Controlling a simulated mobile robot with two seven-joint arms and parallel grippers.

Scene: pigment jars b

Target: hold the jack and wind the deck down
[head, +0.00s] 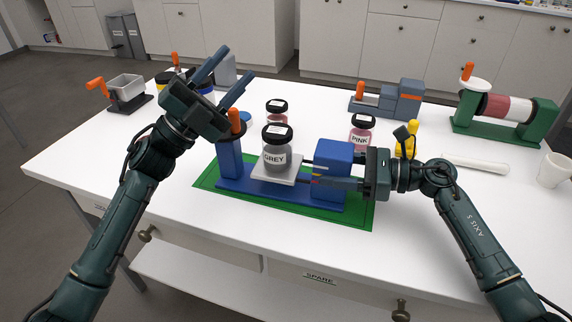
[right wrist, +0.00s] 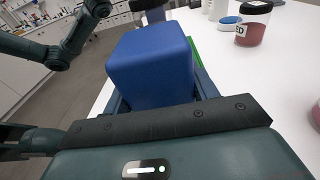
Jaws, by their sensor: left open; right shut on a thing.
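The jack is blue, with a long base (head: 232,186), a left post (head: 230,160) topped by an orange crank knob (head: 235,120), and a right block (head: 333,153). Its pale deck (head: 284,178) sits between them and carries a grey jar (head: 276,155), upright, labelled GREY. My right gripper (head: 310,172) is shut on the right block, which also fills the right wrist view (right wrist: 150,65) between the fingers.
A green mat (head: 360,217) lies under the jack. A pink jar (head: 361,135) and a red jar (head: 277,110) stand behind. A grey orange-handled device (head: 388,100), a green roller stand (head: 505,112) and a white cup (head: 554,170) are right. The table's front left is clear.

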